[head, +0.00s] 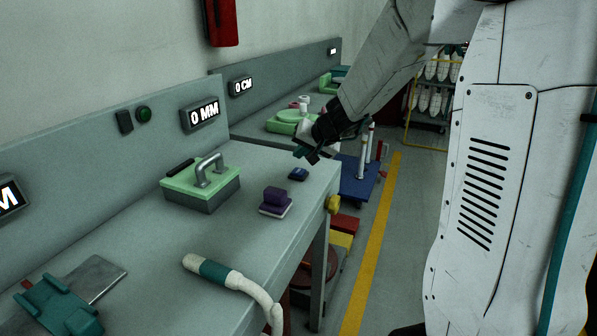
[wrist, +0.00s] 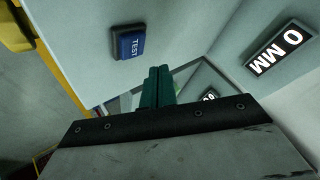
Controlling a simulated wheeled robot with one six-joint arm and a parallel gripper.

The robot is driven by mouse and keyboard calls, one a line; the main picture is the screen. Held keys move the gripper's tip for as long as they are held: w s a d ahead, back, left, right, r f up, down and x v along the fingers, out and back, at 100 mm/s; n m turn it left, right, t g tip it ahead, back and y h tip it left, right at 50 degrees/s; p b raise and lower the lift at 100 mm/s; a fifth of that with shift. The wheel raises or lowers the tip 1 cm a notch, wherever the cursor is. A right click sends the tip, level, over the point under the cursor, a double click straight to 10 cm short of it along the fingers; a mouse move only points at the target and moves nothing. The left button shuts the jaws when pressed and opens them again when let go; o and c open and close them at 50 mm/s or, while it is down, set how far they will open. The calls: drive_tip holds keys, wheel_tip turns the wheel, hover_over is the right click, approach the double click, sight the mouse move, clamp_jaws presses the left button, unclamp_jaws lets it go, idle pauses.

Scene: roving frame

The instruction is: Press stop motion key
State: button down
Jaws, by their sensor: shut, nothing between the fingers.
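No key with a readable "stop motion" label shows. A small blue key marked TEST (wrist: 129,42) is on the grey bench top in the wrist view. It also shows in the head view (head: 298,174) near the bench's right end. My gripper (head: 313,156) is above the bench's far right corner, beyond the blue key and apart from it. Its teal fingers are together and empty in the wrist view (wrist: 158,75). A yellow knob (head: 333,205) is on the bench's front edge. A purple block (head: 275,198) sits on a pale base left of the blue key.
A green-topped box with a metal handle (head: 203,184) stands toward the back panel. The panel bears a 0 MM display (head: 200,114), a green round button (head: 143,114) and a black one (head: 125,122). A hose-like handle (head: 215,272) lies nearer. The bench around the blue key is clear.

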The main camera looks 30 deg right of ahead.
sight(301, 172)
drive_tip(key=shift+f, duration=1.25)
drive_tip(key=shift+f, duration=0.1)
idle(1.1)
drive_tip(key=shift+f, duration=0.3)
drive_tip(key=shift+f, duration=0.4)
idle(0.5)
drive_tip(key=shift+r, duration=0.85)
drive_tip(key=shift+r, duration=2.5)
